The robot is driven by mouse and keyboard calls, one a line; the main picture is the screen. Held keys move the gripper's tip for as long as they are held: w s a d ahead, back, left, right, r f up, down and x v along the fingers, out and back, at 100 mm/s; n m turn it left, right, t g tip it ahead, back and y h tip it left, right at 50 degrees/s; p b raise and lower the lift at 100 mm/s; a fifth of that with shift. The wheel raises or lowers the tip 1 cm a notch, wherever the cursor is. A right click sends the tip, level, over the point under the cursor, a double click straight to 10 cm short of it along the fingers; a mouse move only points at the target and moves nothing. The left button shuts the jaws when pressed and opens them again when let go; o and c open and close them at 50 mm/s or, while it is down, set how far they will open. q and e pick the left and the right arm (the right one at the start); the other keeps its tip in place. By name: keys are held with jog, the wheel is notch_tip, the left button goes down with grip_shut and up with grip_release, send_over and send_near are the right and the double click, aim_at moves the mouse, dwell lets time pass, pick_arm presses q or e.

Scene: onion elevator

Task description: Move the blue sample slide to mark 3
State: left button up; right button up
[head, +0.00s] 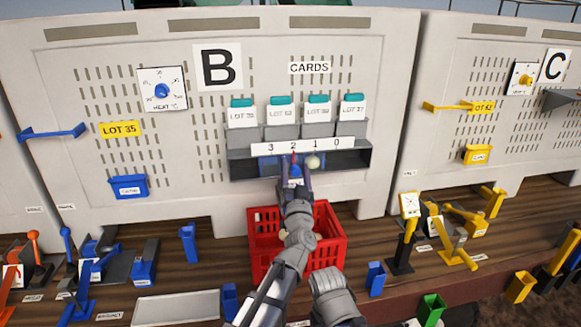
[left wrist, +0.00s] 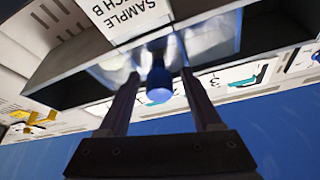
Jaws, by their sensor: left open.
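The blue sample slide (head: 268,163) sits in the grey slot below the white number strip (head: 303,146), which reads 3, 2, 1, 0 from left to right. A small red pointer shows near mark 2. In the left wrist view the slide's round blue knob (left wrist: 158,84) sticks out from a clear bluish panel (left wrist: 205,42). My left gripper (head: 294,170) is at the slot, below mark 2. Its open fingers (left wrist: 158,92) stand on either side of the knob; I cannot tell whether they touch it.
A pale round object (head: 313,162) sits in the slot below mark 1. A red crate (head: 333,250) stands below my left arm. Card holders (head: 279,130) sit above the strip. A blue box (head: 128,187) is on the panel to the left. Levers crowd the wooden bench.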

pick_arm(q)
jog(key=shift+d, duration=0.1)
grip_shut()
dwell(0.4)
dwell(0.9)
